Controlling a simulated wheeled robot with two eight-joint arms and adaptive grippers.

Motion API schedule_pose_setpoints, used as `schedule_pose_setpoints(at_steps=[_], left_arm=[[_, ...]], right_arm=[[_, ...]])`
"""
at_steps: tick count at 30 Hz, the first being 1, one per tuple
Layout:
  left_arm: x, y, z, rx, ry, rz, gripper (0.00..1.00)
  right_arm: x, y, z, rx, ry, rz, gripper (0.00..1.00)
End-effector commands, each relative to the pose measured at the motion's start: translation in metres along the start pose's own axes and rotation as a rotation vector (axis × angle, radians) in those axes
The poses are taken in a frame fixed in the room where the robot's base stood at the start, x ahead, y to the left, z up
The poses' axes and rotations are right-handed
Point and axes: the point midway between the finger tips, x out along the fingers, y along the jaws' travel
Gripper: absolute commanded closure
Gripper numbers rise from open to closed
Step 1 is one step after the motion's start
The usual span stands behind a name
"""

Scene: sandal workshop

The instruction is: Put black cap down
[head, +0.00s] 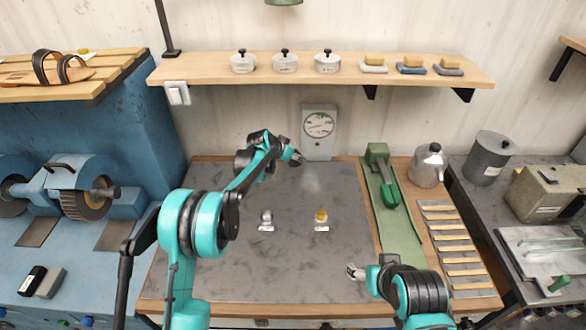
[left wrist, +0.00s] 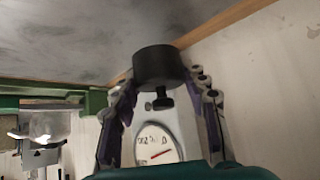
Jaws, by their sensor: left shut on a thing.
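The black cap (left wrist: 156,66) is a short dark cylinder with a small black knob-like part under it in the left wrist view. My left gripper (left wrist: 160,92) is shut on it, with a purple-lined finger on each side. In the head view my left gripper (head: 297,159) is above the back of the grey work mat (head: 310,255), in front of the dial gauge (head: 318,125). The cap is hard to make out there. My right gripper (head: 355,272) is low over the mat's right front, small in view; its jaw opening is unclear.
A silver knob (head: 266,216) and a brass knob (head: 321,214) stand on the mat with white labels. A green tool (head: 383,178) and a metal kettle (head: 428,166) are at right. A wooden shelf (head: 210,71) with lidded tins runs above. The mat's centre front is clear.

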Motion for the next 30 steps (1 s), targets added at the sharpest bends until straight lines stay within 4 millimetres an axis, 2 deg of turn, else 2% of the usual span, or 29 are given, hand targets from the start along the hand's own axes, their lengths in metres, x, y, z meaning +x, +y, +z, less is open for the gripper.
schedule_pose_setpoints(at_steps=[5, 12, 23, 24, 26, 30], left_arm=[[0.009, -0.005, 0.004, 0.000, 0.000, 0.000, 0.78], [0.033, -0.005, 0.028, 0.000, 0.000, 0.000, 0.78], [0.035, -0.005, 0.031, 0.000, 0.000, 0.000, 0.78], [0.035, -0.005, 0.031, 0.000, 0.000, -0.001, 0.53], [0.035, -0.005, 0.031, 0.000, 0.000, 0.000, 0.37], [0.035, -0.005, 0.030, 0.000, 0.000, -0.001, 0.35]], right_arm=[[0.003, 0.000, 0.002, 0.000, 0.000, 0.000, 0.36], [0.013, 0.000, 0.009, 0.000, 0.000, 0.000, 0.36], [0.014, 0.000, 0.010, 0.000, 0.000, 0.000, 0.36], [0.014, 0.000, 0.010, 0.000, 0.000, 0.000, 0.36], [0.014, 0.000, 0.010, 0.000, 0.000, 0.000, 0.36], [0.014, 0.000, 0.010, 0.000, 0.000, 0.000, 0.36]])
